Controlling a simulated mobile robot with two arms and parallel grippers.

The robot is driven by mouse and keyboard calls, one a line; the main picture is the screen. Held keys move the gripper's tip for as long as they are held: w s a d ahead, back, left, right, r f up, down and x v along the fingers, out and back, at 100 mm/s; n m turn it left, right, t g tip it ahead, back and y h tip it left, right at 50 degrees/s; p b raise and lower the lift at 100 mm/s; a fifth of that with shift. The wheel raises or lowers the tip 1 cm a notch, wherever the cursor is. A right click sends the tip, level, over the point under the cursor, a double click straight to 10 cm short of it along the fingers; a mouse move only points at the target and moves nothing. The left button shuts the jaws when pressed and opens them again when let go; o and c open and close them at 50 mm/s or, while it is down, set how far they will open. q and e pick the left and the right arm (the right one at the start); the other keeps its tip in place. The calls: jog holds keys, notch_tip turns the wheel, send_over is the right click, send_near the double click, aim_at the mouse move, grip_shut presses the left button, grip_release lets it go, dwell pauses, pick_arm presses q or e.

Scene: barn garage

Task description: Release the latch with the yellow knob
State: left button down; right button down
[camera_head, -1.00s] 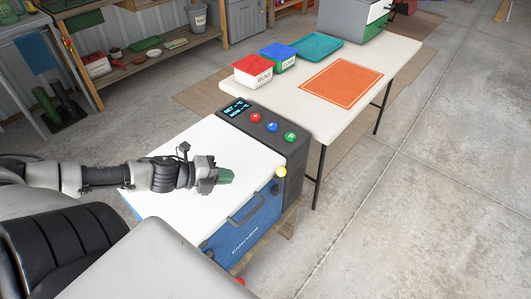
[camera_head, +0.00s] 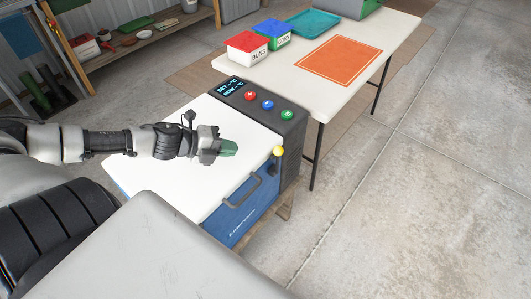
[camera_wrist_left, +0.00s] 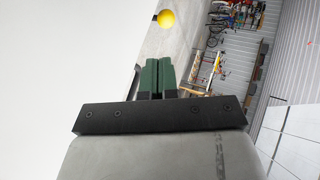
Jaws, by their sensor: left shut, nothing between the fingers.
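The yellow knob (camera_head: 278,151) sits at the front right edge of the blue cooler box (camera_head: 243,213), below the dark control panel. It also shows in the left wrist view (camera_wrist_left: 166,18), beyond the fingertips. My left gripper (camera_head: 229,148) is above the white lid (camera_head: 180,166), to the left of the knob and apart from it. Its green fingers (camera_wrist_left: 156,76) are shut together with nothing between them. The latch itself is a small dark part under the knob (camera_head: 273,168). My right gripper is not in view.
The dark panel (camera_head: 262,106) has red, blue and green buttons and a display. A grey handle (camera_head: 243,191) is on the cooler's front. A white table (camera_head: 312,102) beyond holds red and blue lidded boxes, a teal tray and an orange mat. The floor at right is clear.

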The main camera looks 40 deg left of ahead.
aim_at(274, 150)
pick_arm(q)
jog(key=shift+b+x, duration=0.65)
jog(key=shift+x, duration=0.45)
jog(key=shift+w, duration=0.2)
jog(key=shift+x, duration=1)
jog(key=x, duration=0.1)
jog(key=p+x, duration=0.1)
jog(key=x, duration=0.1)
jog(key=p+x, duration=0.1)
jog(key=shift+w+d+r, duration=0.2)
jog(key=shift+d+r, duration=0.05)
jog(key=shift+d, duration=0.05)
jog(key=shift+p+x, duration=0.4)
jog(key=shift+x, duration=0.55)
